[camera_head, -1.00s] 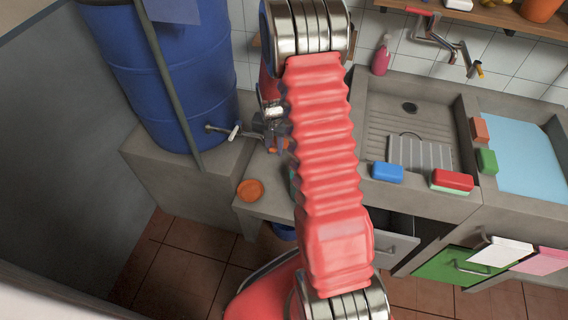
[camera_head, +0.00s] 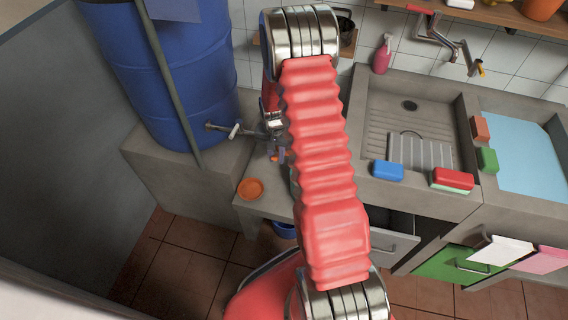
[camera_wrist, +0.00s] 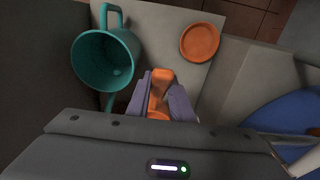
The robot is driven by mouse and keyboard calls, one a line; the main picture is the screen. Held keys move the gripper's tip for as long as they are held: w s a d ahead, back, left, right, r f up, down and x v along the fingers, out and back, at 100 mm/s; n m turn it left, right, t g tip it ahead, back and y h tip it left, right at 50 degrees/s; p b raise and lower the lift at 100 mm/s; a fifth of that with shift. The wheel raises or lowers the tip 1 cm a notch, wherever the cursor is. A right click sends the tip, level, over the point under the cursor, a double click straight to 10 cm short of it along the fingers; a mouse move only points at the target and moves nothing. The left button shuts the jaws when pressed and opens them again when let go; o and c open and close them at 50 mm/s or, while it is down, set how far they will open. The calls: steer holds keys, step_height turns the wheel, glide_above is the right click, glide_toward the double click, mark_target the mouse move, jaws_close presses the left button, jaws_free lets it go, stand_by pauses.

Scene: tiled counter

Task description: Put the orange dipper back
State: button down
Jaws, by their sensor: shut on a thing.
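The orange dipper (camera_wrist: 160,84) is between the fingers of my gripper (camera_wrist: 161,95) in the wrist view. My gripper is shut on it, and the dipper's lower part is mostly hidden behind my gripper's body. In the head view, my gripper (camera_head: 275,153) is mostly hidden by my red arm, near the barrel's tap, with a small bit of orange showing.
A teal mug-like container (camera_wrist: 104,60) stands left of my gripper on the ledge. An orange dish (camera_wrist: 200,42) lies to the right, also on the ledge in the head view (camera_head: 250,189). The blue barrel (camera_head: 165,75) with its tap (camera_head: 233,130) stands close by.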

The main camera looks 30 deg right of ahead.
step_height(320, 180, down, 6)
stand_by(0.5)
steer(key=shift+f, duration=0.2)
step_height(320, 180, down, 4)
steer(key=shift+r, duration=0.2)
steer(key=c, duration=1.6)
jaws_free()
steer(key=shift+o, duration=0.2)
steer(key=shift+s+a+r, duration=0.1)
steer(key=shift+a+r, duration=0.05)
steer(key=shift+r, duration=2.85)
steer(key=shift+s+a+r, duration=0.1)
steer(key=shift+r, duration=2.9)
